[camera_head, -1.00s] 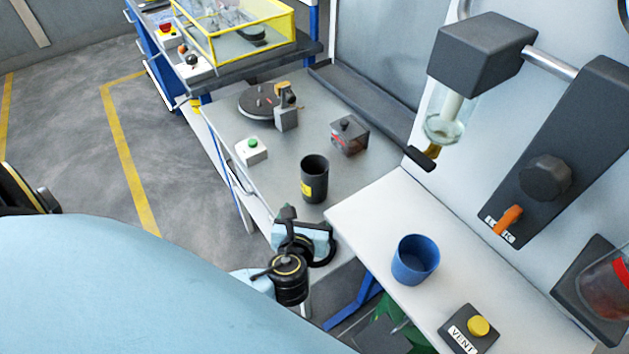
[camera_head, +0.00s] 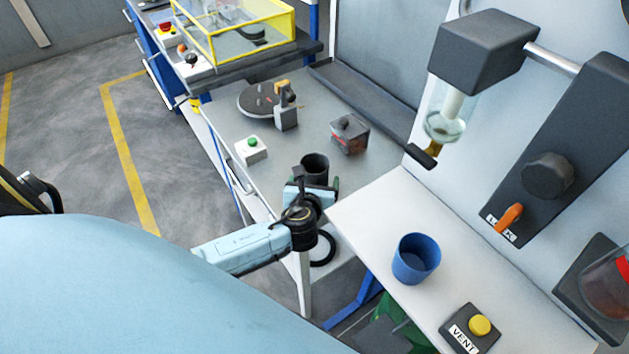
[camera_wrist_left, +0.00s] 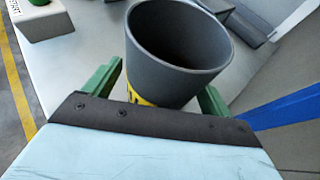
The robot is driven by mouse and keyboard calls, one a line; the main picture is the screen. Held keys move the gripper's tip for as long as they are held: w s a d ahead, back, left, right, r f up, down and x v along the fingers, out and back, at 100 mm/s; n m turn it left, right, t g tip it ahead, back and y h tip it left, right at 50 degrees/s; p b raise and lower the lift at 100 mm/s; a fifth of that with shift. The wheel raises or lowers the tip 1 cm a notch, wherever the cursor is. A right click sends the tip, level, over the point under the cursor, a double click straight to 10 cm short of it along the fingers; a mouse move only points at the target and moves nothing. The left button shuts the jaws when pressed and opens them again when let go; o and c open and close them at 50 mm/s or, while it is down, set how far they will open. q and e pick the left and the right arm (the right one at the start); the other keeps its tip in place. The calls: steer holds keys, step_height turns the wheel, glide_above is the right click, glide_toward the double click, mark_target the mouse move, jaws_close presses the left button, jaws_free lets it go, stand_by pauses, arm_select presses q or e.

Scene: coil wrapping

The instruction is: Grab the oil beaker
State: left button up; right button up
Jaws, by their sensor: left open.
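A dark grey, open-topped beaker (camera_head: 314,164) stands upright on the grey table. Its lower part is hidden behind my left gripper in the head view. In the left wrist view the beaker (camera_wrist_left: 160,75) fills the middle, with part of a yellow label showing low on its side. My left gripper (camera_head: 313,184) is open at the beaker's near side. Its green fingers (camera_wrist_left: 158,88) stand on either side of the beaker, with a gap visible at the left finger. Contact on the right cannot be told. My right gripper is not in view.
A blue cup (camera_head: 416,259) and a yellow VENT button (camera_head: 479,324) are on the white shelf at right. A green-button box (camera_head: 251,150), a dark box (camera_head: 349,135) and a round plate (camera_head: 262,101) stand on the grey table (camera_head: 225,125) beyond the beaker.

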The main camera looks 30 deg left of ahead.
arm_select(q)
steer(key=c, duration=1.2)
steer(key=shift+r, duration=0.2)
